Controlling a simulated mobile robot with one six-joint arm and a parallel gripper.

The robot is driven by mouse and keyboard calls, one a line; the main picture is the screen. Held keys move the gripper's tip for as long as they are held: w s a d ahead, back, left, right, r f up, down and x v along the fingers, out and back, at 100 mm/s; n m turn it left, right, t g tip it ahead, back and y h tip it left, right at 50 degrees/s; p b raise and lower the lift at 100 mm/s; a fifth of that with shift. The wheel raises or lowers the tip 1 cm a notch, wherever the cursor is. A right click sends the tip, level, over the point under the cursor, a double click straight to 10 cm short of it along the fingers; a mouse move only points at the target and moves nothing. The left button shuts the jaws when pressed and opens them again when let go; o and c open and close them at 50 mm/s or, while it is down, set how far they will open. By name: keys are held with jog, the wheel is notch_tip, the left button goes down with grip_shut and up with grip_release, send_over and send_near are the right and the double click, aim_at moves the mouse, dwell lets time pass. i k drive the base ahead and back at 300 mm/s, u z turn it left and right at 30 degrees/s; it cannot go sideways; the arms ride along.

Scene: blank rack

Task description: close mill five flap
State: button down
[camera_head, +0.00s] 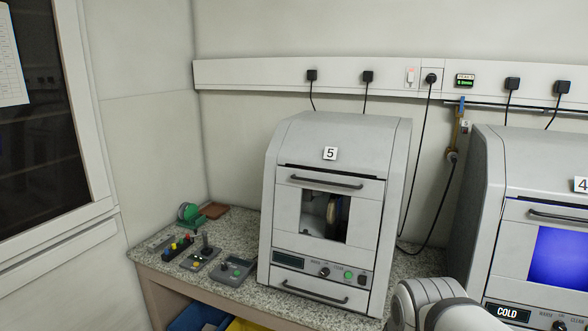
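Mill five (342,135) is a light grey machine with a "5" label, standing on the speckled worktop. Its front flap (288,205) has a dark bar handle (326,182) along the top and a window (325,215) showing a dark interior with a pale round part. The flap stands nearly upright. A dark line runs above it under the hood; I cannot tell whether the flap is fully shut. My gripper is not in view. White rounded links of my arm show at the bottom right, in front of and right of the mill.
Mill four (546,155), with a blue-lit window and a "COLD" display, stands to the right. Small control boxes (200,258) and a green round item (188,211) lie left of mill five. Black cables hang from the wall rail (240,75). Blue and yellow bins sit below the worktop (262,298).

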aim_at(359, 249)
jog(key=z, duration=0.05)
jog(key=i, duration=1)
jog(key=z, duration=0.6)
